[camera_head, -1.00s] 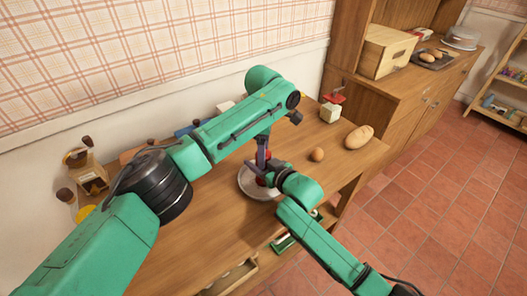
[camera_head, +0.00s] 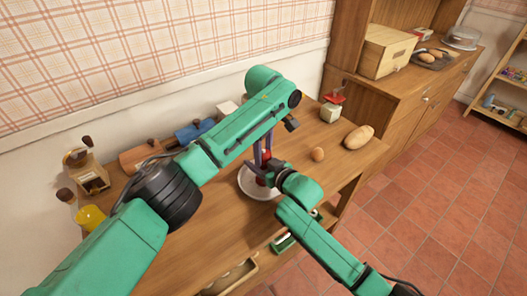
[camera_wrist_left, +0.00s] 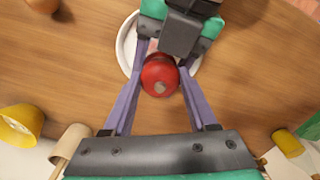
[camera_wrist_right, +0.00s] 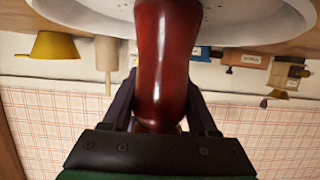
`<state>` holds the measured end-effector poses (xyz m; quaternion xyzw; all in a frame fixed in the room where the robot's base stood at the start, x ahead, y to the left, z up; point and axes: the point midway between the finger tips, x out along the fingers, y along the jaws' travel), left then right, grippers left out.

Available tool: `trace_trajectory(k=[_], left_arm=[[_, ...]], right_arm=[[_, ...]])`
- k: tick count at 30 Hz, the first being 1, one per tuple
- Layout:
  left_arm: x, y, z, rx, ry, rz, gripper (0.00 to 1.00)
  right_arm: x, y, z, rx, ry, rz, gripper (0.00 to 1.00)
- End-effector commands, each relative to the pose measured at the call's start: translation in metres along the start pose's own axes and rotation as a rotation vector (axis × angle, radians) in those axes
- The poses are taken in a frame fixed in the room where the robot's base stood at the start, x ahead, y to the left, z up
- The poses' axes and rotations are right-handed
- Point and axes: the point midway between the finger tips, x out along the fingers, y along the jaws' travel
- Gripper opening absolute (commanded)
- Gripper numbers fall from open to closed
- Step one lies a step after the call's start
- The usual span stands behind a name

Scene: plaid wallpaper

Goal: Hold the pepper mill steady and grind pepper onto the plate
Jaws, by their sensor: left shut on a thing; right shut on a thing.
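The red pepper mill (camera_head: 264,167) stands upright over the white plate (camera_head: 252,188) on the wooden counter. My left gripper (camera_head: 266,150) comes down from above; in the left wrist view its purple fingers (camera_wrist_left: 160,72) are shut on the mill's round red top (camera_wrist_left: 160,75). My right gripper (camera_head: 268,176) comes in from the right, low beside the plate. In the right wrist view its fingers (camera_wrist_right: 160,105) are shut on the mill's glossy body (camera_wrist_right: 167,50). The mill is largely hidden by my arms in the head view.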

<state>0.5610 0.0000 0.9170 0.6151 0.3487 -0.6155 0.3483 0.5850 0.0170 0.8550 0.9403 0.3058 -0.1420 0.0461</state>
Motion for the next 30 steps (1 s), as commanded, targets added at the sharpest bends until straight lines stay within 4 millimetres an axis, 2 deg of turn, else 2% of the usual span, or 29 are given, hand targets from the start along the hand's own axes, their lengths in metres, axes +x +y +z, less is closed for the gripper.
trace_trajectory(k=[30], left_arm=[[-0.0008, 0.0003, 0.0002, 0.929, 0.002, 0.002, 0.03]], right_arm=[[-0.0001, 0.0003, 0.0015, 0.000, -0.004, 0.001, 0.00]])
